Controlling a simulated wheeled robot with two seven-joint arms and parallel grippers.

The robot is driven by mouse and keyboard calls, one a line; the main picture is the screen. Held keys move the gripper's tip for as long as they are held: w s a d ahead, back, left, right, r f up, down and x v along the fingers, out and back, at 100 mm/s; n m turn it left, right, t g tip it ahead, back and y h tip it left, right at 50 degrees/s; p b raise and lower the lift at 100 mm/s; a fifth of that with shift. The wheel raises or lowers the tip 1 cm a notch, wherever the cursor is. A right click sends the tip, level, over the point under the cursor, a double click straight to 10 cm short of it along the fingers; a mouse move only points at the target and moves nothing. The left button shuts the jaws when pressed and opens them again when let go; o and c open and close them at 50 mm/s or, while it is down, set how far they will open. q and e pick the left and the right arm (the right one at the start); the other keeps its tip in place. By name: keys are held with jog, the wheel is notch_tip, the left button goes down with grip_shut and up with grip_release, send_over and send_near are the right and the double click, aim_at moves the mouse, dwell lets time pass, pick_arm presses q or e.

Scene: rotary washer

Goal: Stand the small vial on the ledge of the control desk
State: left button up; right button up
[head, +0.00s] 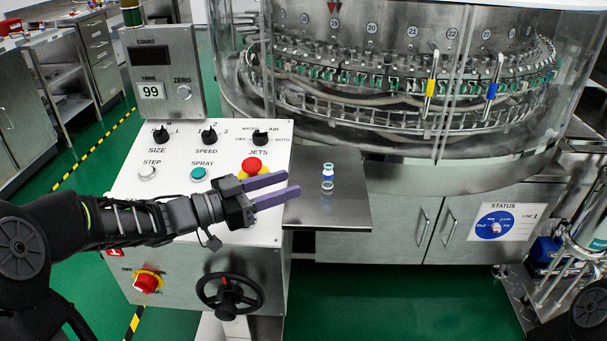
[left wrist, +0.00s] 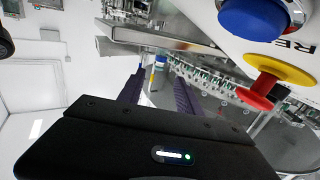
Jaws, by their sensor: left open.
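The small vial (head: 327,172), clear with blue bands, stands upright on the shiny steel ledge (head: 345,212) at the right side of the control desk (head: 130,190). Its reflection shows below it. My left gripper (head: 293,186) is open and empty, its two purple fingers pointing right toward the vial, with a short gap between. In the left wrist view a small blue-topped thing, likely the vial (left wrist: 160,61), shows beyond and between the fingers (left wrist: 160,84). My right gripper is not in view.
A red mushroom button (head: 251,165) stands on the desk close behind my left gripper. Knobs, buttons and a counter box (head: 163,75) are further left. A black handwheel (head: 229,293) is on the desk front. The glass-walled washer (head: 400,100) rises behind the ledge.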

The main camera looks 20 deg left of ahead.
pick_arm(q)
jog(key=v, duration=0.4)
dwell(0.6)
